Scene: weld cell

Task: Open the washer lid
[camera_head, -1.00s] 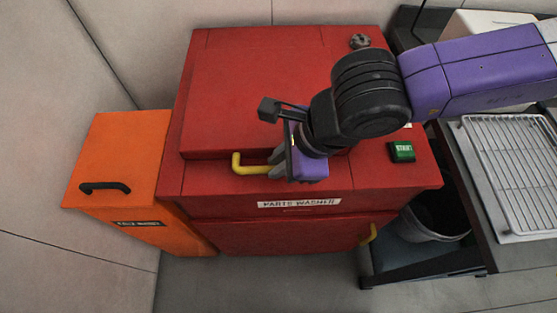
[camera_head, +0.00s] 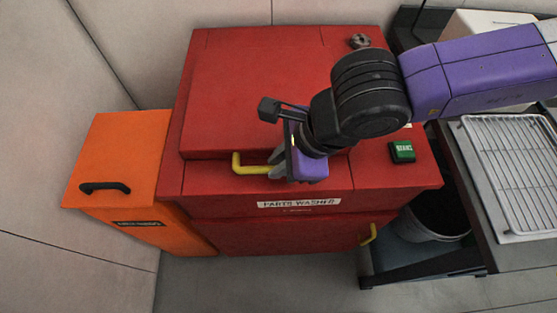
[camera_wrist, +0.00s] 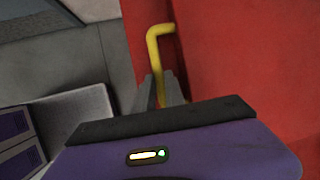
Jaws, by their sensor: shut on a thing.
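The red parts washer (camera_head: 320,203) stands in the middle of the head view with its large red lid (camera_head: 255,85) lying flat and closed on top. A yellow handle (camera_head: 240,165) runs along the lid's front edge. It also shows in the wrist view (camera_wrist: 159,38), where it passes between the two grey fingers. My gripper (camera_head: 276,163) is shut on the right part of the handle; in the wrist view the fingers (camera_wrist: 161,92) sit on both sides of the bar. The handle's right end is hidden behind my gripper.
An orange cabinet (camera_head: 125,160) with a black handle stands left of the washer. A green start button (camera_head: 402,151) and a round knob (camera_head: 359,41) are on the washer's right side. A wire rack (camera_head: 510,160) and a grey bin (camera_head: 435,215) are at the right.

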